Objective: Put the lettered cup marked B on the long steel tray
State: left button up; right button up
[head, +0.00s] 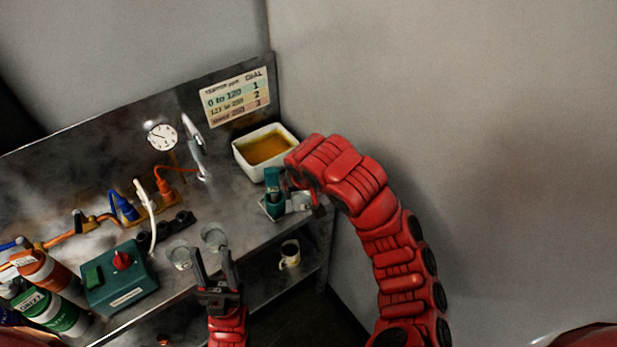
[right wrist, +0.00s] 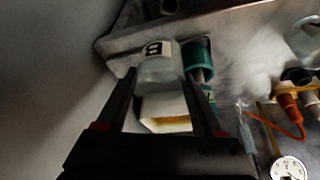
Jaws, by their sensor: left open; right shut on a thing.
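The cup marked B (right wrist: 158,68) is pale, with a black letter on a white label. It sits between the fingers of my right gripper (right wrist: 165,95) in the right wrist view. In the head view the right gripper (head: 308,190) is beside the teal device at the bench's right end, and part of the pale cup (head: 300,202) shows there. My left gripper (head: 214,263) is open and empty, fingers up, at the bench's front edge near two clear cups (head: 180,257) (head: 215,238). I cannot make out a separate long steel tray.
A white basin of brown liquid (head: 266,149) stands behind the teal device (head: 273,192). A green box with a red knob (head: 119,272) and several bottles are at left. A mug (head: 289,254) is on the lower shelf. The steel bench (head: 235,215) has some bare room mid-right.

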jog(key=w+p, duration=0.1)
jog(key=w, duration=0.2)
jog(key=w+d, duration=0.1)
jog(key=w, duration=0.2)
jog(key=w+f+p, duration=0.1)
jog(key=w, duration=0.2)
jog(key=shift+w+d+p, duration=0.1)
jog(key=shift+d+p, duration=0.15)
jog(key=shift+p, duration=0.1)
jog(key=shift+f+p, duration=0.35)
jog(key=shift+p, duration=0.1)
notch_tip(320, 180, down, 2)
jog(key=shift+f+p, duration=0.1)
jog(key=shift+p, duration=0.5)
jog(key=shift+d+f, duration=0.1)
jog(key=shift+f, duration=0.25)
